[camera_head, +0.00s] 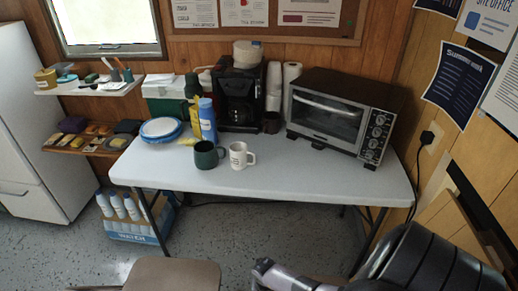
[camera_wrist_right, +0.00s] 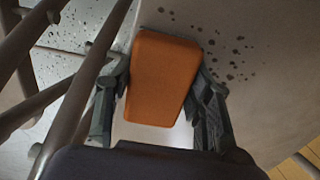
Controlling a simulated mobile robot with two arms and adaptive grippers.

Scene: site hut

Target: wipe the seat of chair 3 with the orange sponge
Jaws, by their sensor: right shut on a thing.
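The orange sponge (camera_wrist_right: 162,78) is in the right wrist view, held between the two fingers of my right gripper (camera_wrist_right: 160,90). It overlaps the edge of a pale grey-beige surface (camera_wrist_right: 268,75), which looks like a chair seat and carries scattered dark spots. I cannot tell whether the sponge touches it. Which chair this is does not show. In the head view a brown-grey chair (camera_head: 172,275) is partly visible at the bottom edge, and part of my right arm shows right of it. My left gripper is in neither view.
Grey metal tubes (camera_wrist_right: 72,85) stand left of the sponge, with speckled floor behind. In the head view, a white table (camera_head: 290,180) bears two mugs, plates, bottles, a coffee maker and a toaster oven (camera_head: 345,110). Water bottles (camera_head: 130,212) stand on the floor at left.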

